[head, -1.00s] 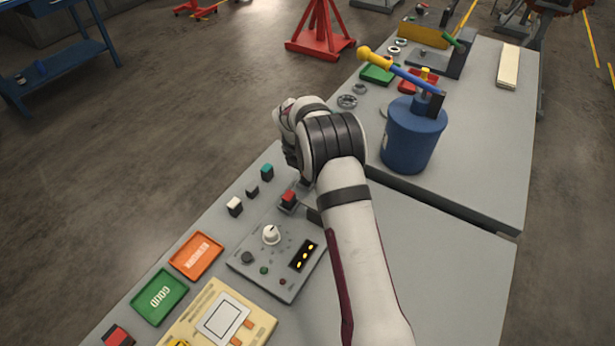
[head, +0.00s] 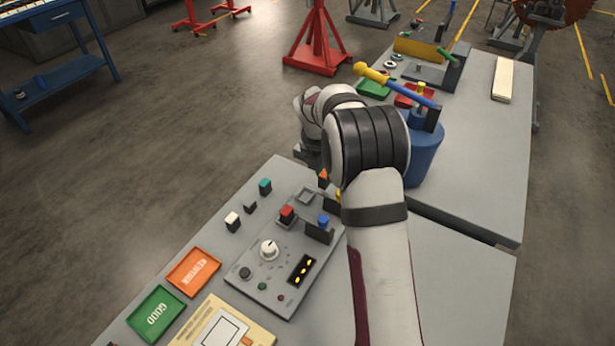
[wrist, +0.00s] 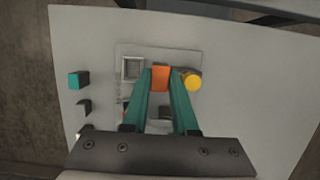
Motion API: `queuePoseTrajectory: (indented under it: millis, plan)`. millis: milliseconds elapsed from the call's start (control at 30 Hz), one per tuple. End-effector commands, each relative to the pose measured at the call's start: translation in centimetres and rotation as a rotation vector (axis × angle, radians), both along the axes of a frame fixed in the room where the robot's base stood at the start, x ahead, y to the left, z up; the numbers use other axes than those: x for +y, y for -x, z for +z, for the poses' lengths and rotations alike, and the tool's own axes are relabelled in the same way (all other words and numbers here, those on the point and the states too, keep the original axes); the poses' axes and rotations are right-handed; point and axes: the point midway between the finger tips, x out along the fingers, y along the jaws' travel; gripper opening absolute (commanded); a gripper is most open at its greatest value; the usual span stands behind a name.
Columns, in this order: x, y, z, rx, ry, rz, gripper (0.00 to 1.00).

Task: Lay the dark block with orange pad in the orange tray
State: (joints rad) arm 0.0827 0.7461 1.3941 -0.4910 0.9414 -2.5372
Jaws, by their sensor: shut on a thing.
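My gripper (wrist: 161,86) has its two teal fingers shut on the dark block with orange pad (wrist: 160,77). Only the orange top shows clearly between the fingertips in the wrist view. In the head view a small orange patch of the block (head: 323,178) shows under my wrist, and the gripper is mostly hidden by my arm. The orange tray (head: 193,272) lies empty on the bench at the lower left, well away from my gripper.
The green tray (head: 156,314) lies beside the orange one. Teal, dark and white blocks stand along the left edge. A blue canister (head: 426,155) stands behind.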

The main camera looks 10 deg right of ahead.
Motion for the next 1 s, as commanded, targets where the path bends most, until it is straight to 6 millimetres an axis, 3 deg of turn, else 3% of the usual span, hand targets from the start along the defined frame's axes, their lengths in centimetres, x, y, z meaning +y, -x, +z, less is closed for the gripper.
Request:
queuePoseTrajectory:
  millis: [200,367,733,1000]
  plan:
    - [-3.5,2.4,2.6,-0.002,0.001,-0.003,0.00]
    - [-5.0,3.5,3.8,-0.002,0.000,-0.002,0.00]
    - [-5.3,3.7,6.4,-0.001,0.001,0.001,0.00]
    - [-5.3,3.7,6.9,0.000,0.000,0.001,0.00]
